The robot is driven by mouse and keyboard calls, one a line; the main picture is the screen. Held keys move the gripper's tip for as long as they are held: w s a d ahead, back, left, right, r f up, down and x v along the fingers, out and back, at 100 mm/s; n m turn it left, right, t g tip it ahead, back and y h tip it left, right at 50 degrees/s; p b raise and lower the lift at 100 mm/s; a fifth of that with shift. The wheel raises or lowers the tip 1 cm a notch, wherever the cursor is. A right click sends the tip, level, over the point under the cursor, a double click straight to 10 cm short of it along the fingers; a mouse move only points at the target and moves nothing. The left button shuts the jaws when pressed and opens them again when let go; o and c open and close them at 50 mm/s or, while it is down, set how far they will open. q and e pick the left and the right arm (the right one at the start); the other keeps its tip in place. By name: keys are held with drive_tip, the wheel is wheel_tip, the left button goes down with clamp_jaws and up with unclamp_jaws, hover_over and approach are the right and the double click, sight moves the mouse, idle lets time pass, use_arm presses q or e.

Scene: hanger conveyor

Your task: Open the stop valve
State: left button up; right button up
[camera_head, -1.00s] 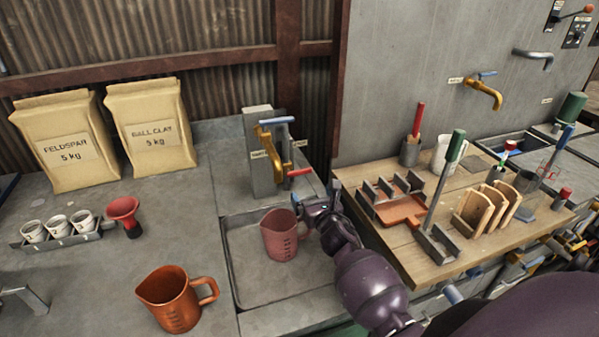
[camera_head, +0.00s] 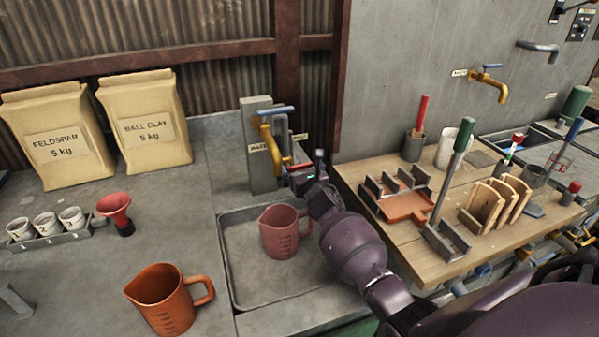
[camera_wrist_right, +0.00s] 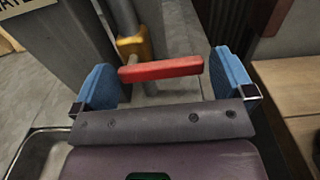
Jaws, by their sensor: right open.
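A yellow tap (camera_head: 268,135) with a blue lever (camera_head: 276,111) on top is fixed to a grey post (camera_head: 256,170) at the back of the sink. A red valve lever (camera_wrist_right: 160,69) sticks out low on its right side. In the right wrist view, my right gripper (camera_wrist_right: 167,82) is open, with its blue pads either side of the red lever. The lever lies crosswise between them, and I cannot tell whether it touches a pad. In the head view the gripper (camera_head: 305,172) partly hides the lever. My left gripper is not in view.
An orange jug (camera_head: 168,300) is on the counter at front left. A wooden board (camera_head: 408,250) with tools and racks lies to the right.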

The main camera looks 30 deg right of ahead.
drive_tip(key=shift+w, duration=0.3)
drive_tip(key=shift+c, duration=0.3)
